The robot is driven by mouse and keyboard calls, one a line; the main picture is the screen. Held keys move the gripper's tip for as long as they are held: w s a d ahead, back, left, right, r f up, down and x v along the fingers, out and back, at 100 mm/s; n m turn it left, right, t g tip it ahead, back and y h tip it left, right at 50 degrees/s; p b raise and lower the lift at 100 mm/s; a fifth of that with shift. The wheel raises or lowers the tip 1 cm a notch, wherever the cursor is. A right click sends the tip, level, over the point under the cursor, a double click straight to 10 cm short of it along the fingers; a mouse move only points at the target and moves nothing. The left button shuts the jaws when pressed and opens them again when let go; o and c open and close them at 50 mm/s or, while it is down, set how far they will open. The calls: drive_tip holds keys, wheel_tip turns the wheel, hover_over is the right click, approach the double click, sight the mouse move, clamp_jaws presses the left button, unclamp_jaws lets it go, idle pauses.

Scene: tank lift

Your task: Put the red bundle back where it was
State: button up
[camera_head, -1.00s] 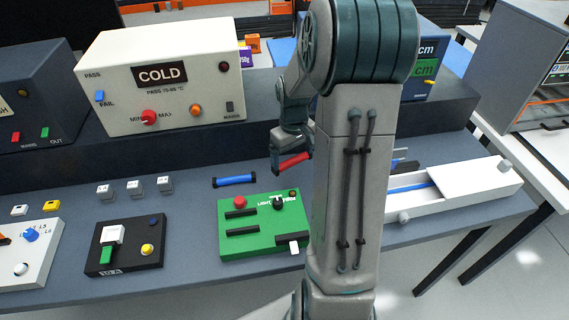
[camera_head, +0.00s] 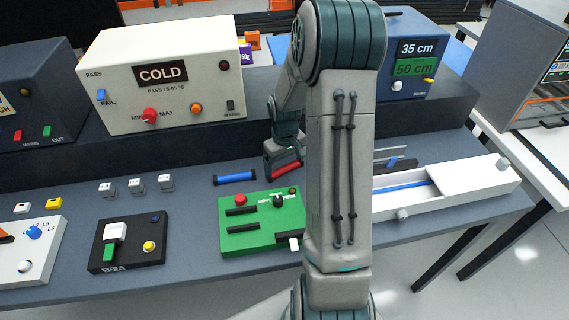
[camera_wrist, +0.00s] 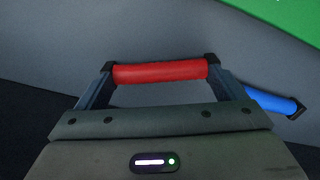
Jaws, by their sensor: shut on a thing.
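The red bundle (camera_head: 286,170) is held lengthwise between the fingertips of my gripper (camera_head: 284,172). In the wrist view the red bundle (camera_wrist: 160,71) spans the gap between the two fingers, with a dark pad at each end. My gripper (camera_wrist: 160,72) is shut on it. In the head view it hangs low over the dark table, right of the blue bundle; I cannot tell whether it touches the table. The blue bundle (camera_head: 235,177) lies on the table behind the green board. It also shows in the wrist view (camera_wrist: 270,101), right of my gripper.
The green board (camera_head: 240,240) with knobs and slots lies just in front. A white tray (camera_head: 470,185) with a blue strip is on the right, partly hidden by my arm. A raised dark shelf (camera_head: 220,142) with the COLD box (camera_head: 200,75) stands behind. Several small cubes (camera_head: 137,186) sit left.

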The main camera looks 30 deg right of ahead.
sight(285, 167)
drive_tip(key=o, duration=0.8)
drive_tip(key=shift+r, duration=0.1)
wheel_tip(285, 167, up, 11)
drive_tip(key=shift+s+a+r+m+t, duration=0.2)
drive_tip(key=shift+s+a+r+t, duration=0.35)
drive_tip(key=shift+s+a+r, duration=1.55)
drive_tip(key=shift+s+a+r+m+t, duration=0.2)
drive_tip(key=shift+s+a+r+t, duration=0.4)
drive_tip(key=shift+s+a, duration=2.9)
drive_tip(key=shift+s+a+r+m+t, duration=0.2)
drive_tip(key=shift+s+a+r+t, duration=0.8)
drive_tip(key=shift+s, duration=3.1)
drive_tip(key=shift+a+r+g, duration=0.35)
drive_tip(key=shift+a+g, duration=0.1)
